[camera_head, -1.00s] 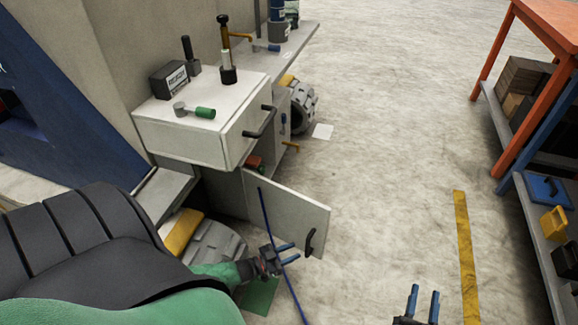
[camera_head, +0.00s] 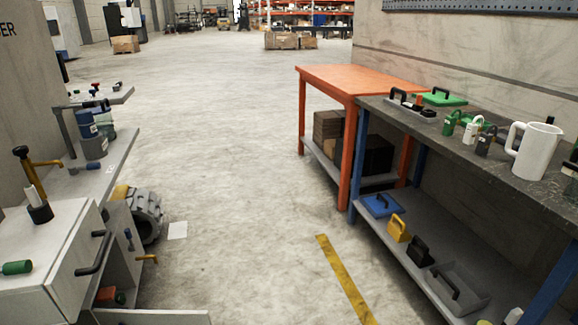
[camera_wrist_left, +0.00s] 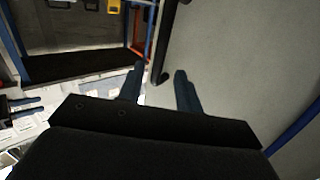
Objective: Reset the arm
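I cannot pick out a microscope arm for certain. A black-topped stand with a yellow lever (camera_head: 42,163) shows at the left of the head view, behind the white drawer unit (camera_head: 30,245). My left gripper (camera_wrist_left: 157,90) shows in the left wrist view with its two fingers apart and empty. A black handle (camera_wrist_left: 162,70) on a grey panel (camera_wrist_left: 245,60) lies beyond and between the fingertips; contact cannot be told. Two dark parallel prongs at the left edge look like my right gripper (camera_wrist_left: 42,104), fingers apart. Neither gripper shows in the head view.
A grey workbench (camera_head: 400,110) with a white jug (camera_head: 535,150) and several small items stands right, beside an orange table (camera_head: 345,78). Its lower shelf holds a blue case (camera_head: 381,204) and yellow tool (camera_head: 398,228).

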